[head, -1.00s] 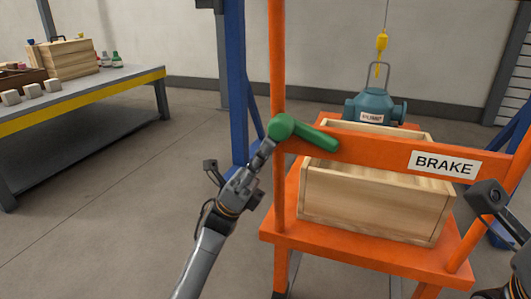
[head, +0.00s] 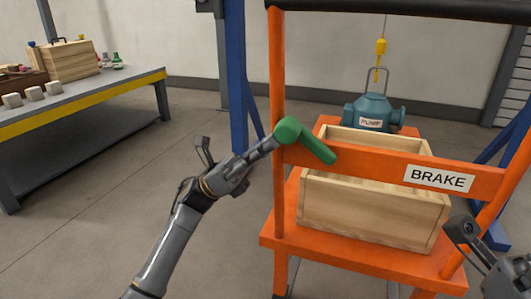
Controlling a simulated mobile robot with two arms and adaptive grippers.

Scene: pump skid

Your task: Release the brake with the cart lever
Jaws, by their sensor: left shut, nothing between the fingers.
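The green brake lever (head: 318,148) is on the orange cart's crossbar, its round hub (head: 287,130) at the left post and its handle slanting down to the right. A white BRAKE label (head: 438,178) is on the same bar. My left gripper (head: 272,144) is shut and empty, its fingertips at the lower left of the hub. I cannot tell whether they touch it.
The orange cart (head: 345,256) carries an open wooden crate (head: 365,212). Behind it are a teal pump (head: 374,108) and a yellow hook (head: 380,48). A blue post (head: 237,90) stands behind left. A workbench (head: 90,97) is at the left, with open floor between.

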